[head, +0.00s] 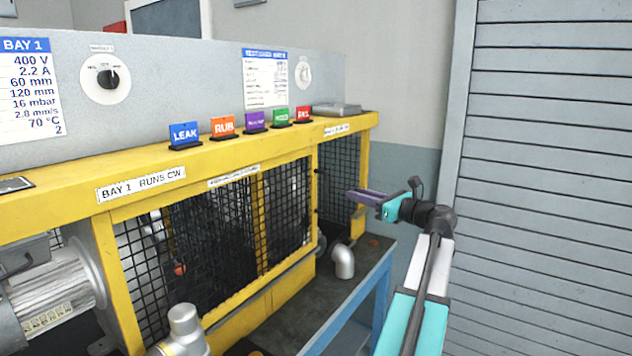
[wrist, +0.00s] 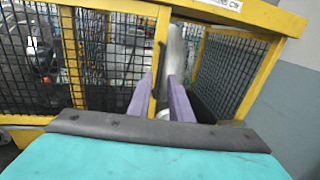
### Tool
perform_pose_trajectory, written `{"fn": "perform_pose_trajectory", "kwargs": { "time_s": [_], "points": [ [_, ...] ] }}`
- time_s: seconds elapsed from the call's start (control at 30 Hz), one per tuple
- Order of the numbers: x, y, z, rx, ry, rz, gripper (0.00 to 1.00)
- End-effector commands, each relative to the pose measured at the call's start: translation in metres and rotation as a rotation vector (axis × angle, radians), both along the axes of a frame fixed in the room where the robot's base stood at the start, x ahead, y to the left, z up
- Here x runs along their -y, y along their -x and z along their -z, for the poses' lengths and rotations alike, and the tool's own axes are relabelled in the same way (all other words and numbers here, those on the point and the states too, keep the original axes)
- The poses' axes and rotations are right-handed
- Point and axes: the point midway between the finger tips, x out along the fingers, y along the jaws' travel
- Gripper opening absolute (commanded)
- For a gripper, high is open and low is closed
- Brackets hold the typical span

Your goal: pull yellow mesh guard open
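The yellow mesh guard (head: 215,294) has yellow frame bars and black mesh, and runs along the front of the bench. It looks closed across the front. Its mesh also shows in the wrist view (wrist: 108,45). A narrower mesh side panel (head: 340,175) stands at its right end, on the right in the wrist view (wrist: 228,68). My gripper (head: 352,194) is just right of the guard's end, in front of the side panel. Its two purple fingers (wrist: 158,82) are apart, with a yellow post and grey pipe behind them. I see no contact; distance is unclear.
Coloured tags, including LEAK (head: 184,134) and RUB (head: 223,126), stand on the yellow top rail. A silver elbow pipe (head: 343,262) stands on the blue-framed bench (head: 383,285). A motor (head: 50,295) sits at left. A slatted shutter (head: 545,180) is on the right.

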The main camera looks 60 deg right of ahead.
Motion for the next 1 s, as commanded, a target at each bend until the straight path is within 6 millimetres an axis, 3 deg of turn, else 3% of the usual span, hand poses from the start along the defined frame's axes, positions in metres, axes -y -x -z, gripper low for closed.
{"fn": "perform_pose_trajectory", "kwargs": {
  "time_s": [0.57, 0.77, 1.0],
  "points": [
    [0.002, 0.004, -0.006, 0.011, -0.005, 0.007, 0.19],
    [0.005, -0.007, -0.007, 0.01, -0.006, 0.006, 0.19],
    [0.012, -0.037, -0.007, 0.011, -0.006, 0.006, 0.19]
  ]
}}
